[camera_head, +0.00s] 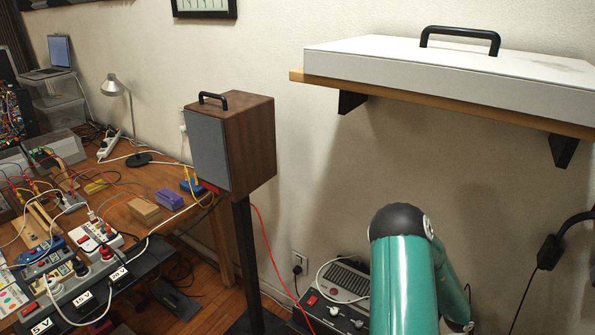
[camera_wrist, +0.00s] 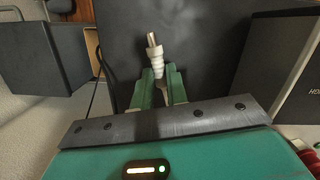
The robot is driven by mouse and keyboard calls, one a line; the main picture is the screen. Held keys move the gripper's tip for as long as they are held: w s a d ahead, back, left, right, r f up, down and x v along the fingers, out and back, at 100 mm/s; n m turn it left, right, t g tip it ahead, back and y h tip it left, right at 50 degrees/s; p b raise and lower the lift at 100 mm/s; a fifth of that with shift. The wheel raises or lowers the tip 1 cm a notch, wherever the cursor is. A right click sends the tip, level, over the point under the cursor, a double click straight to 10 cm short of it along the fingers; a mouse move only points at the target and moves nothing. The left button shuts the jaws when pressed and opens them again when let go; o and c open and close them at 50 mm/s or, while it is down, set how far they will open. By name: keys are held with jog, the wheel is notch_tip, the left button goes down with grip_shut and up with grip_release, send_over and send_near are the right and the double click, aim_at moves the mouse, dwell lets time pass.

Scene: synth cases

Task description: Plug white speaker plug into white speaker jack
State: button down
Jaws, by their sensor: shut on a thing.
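My gripper (camera_wrist: 160,74) shows in the wrist view, its two green fingers shut on the white plug (camera_wrist: 155,54). The plug has a ribbed white body and a bare metal tip pointing up the picture, away from my palm. A dark panel (camera_wrist: 195,45) lies behind it; I cannot tell how far it is from the tip. In the head view, a wooden speaker (camera_head: 250,145) with a grey front stands on a black stand. I cannot make out a white speaker jack in either view. The gripper is hidden in the head view.
A white slab with a black handle (camera_head: 400,65) sits on a wall shelf (camera_head: 296,76). A cluttered bench (camera_head: 120,215) with cables and power units fills the left. A control box (camera_head: 345,285) is low beside my arm. In the wrist view, dark boxes (camera_wrist: 45,80) flank the panel.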

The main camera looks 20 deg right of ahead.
jog(key=shift+r, duration=2.05)
